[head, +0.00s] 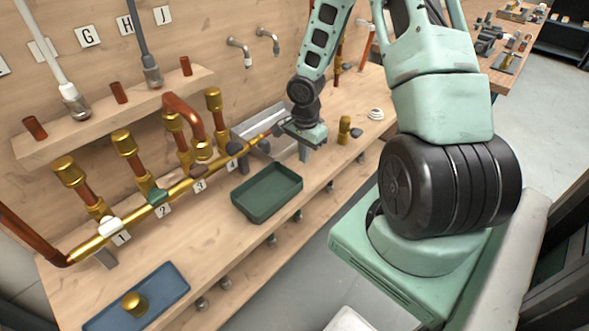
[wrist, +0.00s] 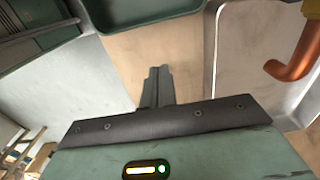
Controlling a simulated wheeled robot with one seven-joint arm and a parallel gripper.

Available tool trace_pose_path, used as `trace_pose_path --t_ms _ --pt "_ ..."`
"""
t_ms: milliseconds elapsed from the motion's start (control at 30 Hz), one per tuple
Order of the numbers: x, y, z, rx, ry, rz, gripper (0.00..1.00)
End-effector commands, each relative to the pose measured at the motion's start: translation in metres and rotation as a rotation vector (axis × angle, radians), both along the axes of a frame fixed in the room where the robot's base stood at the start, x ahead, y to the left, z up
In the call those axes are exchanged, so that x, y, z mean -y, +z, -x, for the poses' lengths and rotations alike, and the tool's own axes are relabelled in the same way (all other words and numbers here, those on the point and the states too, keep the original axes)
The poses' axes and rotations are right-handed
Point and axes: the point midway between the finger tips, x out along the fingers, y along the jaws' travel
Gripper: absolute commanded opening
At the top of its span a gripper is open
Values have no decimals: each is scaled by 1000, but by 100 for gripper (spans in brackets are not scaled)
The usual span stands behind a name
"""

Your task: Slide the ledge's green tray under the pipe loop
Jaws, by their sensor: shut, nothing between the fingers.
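The green tray (head: 267,193) is a shallow, empty rectangular tray on the wooden ledge (head: 215,235), in front of the brass pipe. The copper pipe loop (head: 184,107) arches above the brass pipe, to the tray's left and farther back. My gripper (head: 298,133) is beyond the tray, up and to its right in the head view. In the wrist view my gripper's fingers (wrist: 157,87) are together and empty over bare wood. A green rim, probably the tray's (wrist: 140,28), shows past the fingertips. Any contact with it cannot be told.
The brass pipe (head: 175,197) with upright capped stubs runs along the ledge. A grey metal basin (head: 247,125) stands behind it, close to my gripper. A blue mat (head: 160,302) holds a brass cap (head: 134,303). Bare wood lies left of the tray.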

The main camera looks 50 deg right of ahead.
Motion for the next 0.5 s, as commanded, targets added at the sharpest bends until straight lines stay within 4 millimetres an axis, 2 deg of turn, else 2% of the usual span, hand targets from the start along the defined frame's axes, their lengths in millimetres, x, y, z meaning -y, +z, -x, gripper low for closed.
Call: trace_pose_path --t_ms 33,133,300,500 --pt "-1 -13 1 -4 3 -2 0" --pt "-1 -32 1 -4 3 -1 0" --pt "-26 -29 1 0 5 0 0" --pt "-39 -28 1 0 2 1 0"
